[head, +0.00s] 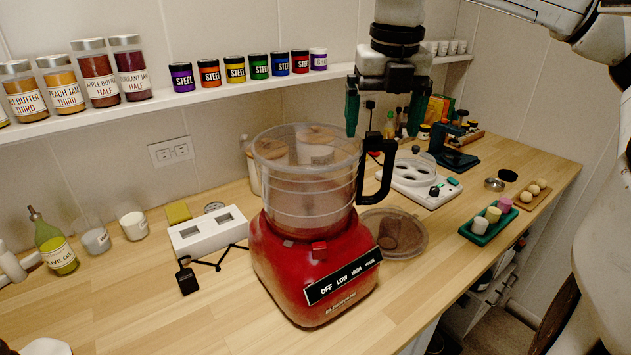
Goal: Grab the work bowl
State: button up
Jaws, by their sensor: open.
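The work bowl (304,190) is a clear, ringed container with a black handle (381,172) on its right side. It sits upright on the red food processor base (312,265) on the wooden counter. My gripper (383,118) is open, pointing down at the bowl's upper right. Its green fingers hang at about the height of the bowl's rim, around the top of the handle in the picture. I cannot tell whether either finger touches the bowl or handle.
A clear lid (405,235) lies right of the base. A white plate device (416,177) and green tray (484,227) stand farther right. A white box (208,230) with black cords is at left. A shelf (150,104) with jars runs above. Front-left counter is clear.

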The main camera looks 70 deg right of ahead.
aim_at(380, 151)
notch_tip(380, 151, down, 2)
jog(key=shift+w+d+f, duration=0.1)
jog(key=shift+w+f, duration=0.05)
jog(key=shift+f, duration=0.05)
jog(key=shift+d+f+p, duration=0.1)
jog(key=shift+f+p, duration=0.45)
jog(key=shift+f, duration=2.05)
jog(key=c, duration=1.4)
jog(key=shift+c, duration=0.5)
jog(key=shift+r, duration=0.15)
